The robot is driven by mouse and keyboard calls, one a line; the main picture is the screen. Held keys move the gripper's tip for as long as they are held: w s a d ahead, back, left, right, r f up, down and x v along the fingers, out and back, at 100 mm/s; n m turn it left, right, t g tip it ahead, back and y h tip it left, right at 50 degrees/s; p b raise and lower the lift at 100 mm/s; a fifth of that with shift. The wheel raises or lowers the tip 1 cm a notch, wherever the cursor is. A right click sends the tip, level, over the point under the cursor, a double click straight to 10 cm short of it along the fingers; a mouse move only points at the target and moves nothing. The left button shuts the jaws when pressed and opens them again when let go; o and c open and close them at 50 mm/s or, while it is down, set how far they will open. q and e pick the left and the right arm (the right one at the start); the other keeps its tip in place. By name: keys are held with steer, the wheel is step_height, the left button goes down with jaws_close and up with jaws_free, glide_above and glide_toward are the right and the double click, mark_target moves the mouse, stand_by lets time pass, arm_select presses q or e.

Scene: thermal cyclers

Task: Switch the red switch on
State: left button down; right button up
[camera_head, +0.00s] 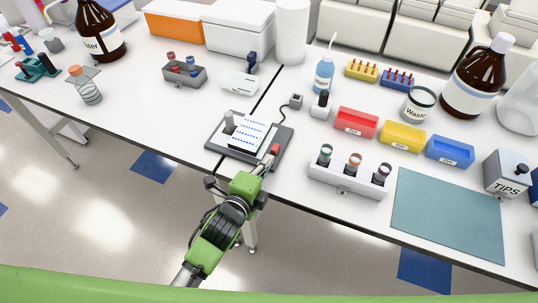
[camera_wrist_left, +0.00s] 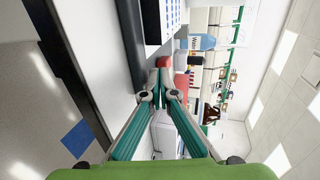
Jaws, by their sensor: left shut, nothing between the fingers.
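The red switch (camera_head: 275,149) stands at the front right corner of a dark grey device (camera_head: 222,148) near the table's front edge. A white plate with blue dots (camera_head: 252,131) sits on the device. My left gripper (camera_head: 265,166) reaches in from the front with its fingers together and empty, very close to the switch. In the left wrist view, the red switch (camera_wrist_left: 163,62) shows just beyond the closed fingertips (camera_wrist_left: 162,84). I cannot tell whether they touch, or which position the switch is in. My right gripper is not in view.
A white rack with several capped vials (camera_head: 345,182) stands to the right of the device. Red (camera_head: 357,123), yellow (camera_head: 402,137) and blue (camera_head: 450,152) bins and a teal mat (camera_head: 447,215) lie further right.

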mark_target(275, 147)
arm_select(q)
steer(key=shift+w+d, duration=0.25)
steer(key=shift+w, duration=0.55)
steer(key=shift+w+d, duration=0.35)
steer(key=shift+w, duration=0.55)
steer(key=shift+w+d, duration=0.3)
steer(key=shift+w, duration=0.55)
steer(key=shift+s+a, duration=0.1)
steer(key=shift+s, duration=0.05)
